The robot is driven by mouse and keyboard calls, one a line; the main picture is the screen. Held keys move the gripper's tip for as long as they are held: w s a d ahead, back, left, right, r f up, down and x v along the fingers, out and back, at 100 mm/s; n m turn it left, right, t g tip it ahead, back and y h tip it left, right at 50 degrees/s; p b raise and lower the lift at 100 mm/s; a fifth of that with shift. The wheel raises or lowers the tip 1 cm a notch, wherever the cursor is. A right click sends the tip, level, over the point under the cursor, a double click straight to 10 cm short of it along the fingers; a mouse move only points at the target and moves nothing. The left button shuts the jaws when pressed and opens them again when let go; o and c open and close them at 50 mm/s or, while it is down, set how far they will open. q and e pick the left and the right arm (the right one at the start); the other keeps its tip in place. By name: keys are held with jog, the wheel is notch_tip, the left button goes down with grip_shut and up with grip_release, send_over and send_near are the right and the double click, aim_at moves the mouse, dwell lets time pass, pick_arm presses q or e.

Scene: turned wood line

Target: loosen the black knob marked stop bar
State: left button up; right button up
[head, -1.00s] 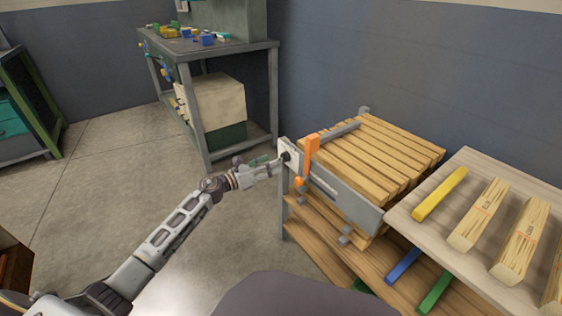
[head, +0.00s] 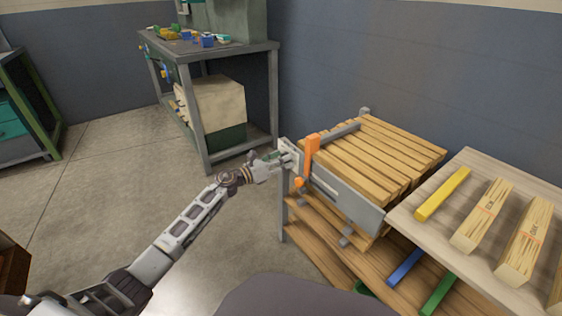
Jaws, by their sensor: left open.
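My left gripper (head: 283,158) is open. Its fingertips are at the white plate (head: 288,147) on the near left end of the slatted wooden rack. The black knob on that plate is hidden behind or between the fingers. I cannot tell whether the fingers touch it. An orange bar (head: 311,157) stands upright just right of the plate, with a round orange end (head: 299,182) below it. The marking of the knob is not readable. My right gripper is not in view.
The rack's grey front rail (head: 345,200) runs right from the plate. A board (head: 420,205) at right carries a yellow bar (head: 441,194) and wooden blocks (head: 480,216). A workbench (head: 215,52) stands behind. The floor (head: 110,180) left of the rack is clear.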

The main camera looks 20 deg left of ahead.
pick_arm(q)
jog(key=c, duration=1)
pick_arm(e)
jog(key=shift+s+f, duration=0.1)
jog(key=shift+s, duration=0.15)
pick_arm(q)
jog(key=shift+c, duration=0.2)
jog(key=shift+r+n+p, duration=0.15)
jog(key=shift+n+p, duration=1.25)
jog(key=n+p, duration=0.5)
jog(key=n, duration=0.1)
jog(key=shift+n+p, duration=0.35)
jog(key=shift+n, duration=0.05)
jog(key=shift+n+p, duration=0.6)
jog(key=shift+n, duration=0.2)
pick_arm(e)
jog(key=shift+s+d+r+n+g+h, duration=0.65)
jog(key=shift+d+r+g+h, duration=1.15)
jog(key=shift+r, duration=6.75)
pick_arm(q)
jog(key=shift+n+p, duration=2.35)
jog(key=shift+n, duration=1.15)
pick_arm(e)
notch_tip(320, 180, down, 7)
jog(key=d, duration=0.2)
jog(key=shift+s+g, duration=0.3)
pick_arm(q)
jog(key=shift+o, duration=0.2)
